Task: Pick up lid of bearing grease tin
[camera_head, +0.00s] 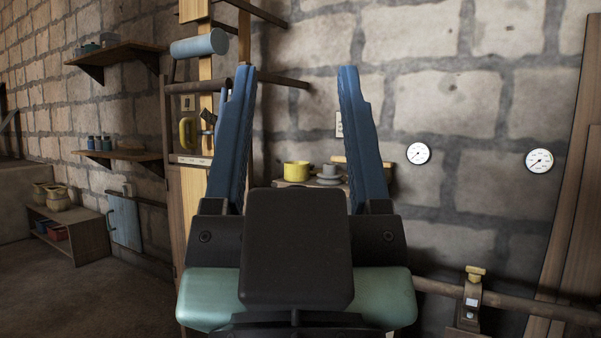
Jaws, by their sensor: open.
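My gripper (296,73) fills the middle of the head view, its two blue fingers pointing up and spread wide with nothing between them. Between and beyond the fingers, a yellow tin-like container (296,172) stands on a small wooden shelf or table by the wall. A small grey object with a wide flat base (329,178) stands just right of it. I cannot tell which of these is the bearing grease tin, and I cannot make out its lid for certain. The gripper body hides the area below them, and the right finger covers part of the surface.
A wooden post with pegs and a grey-blue roller (199,44) stands left of the gripper. Two wall shelves and a low shelf unit (69,232) are farther left. Gauges (539,160) hang on the right wall. A horizontal shaft (540,308) crosses the lower right.

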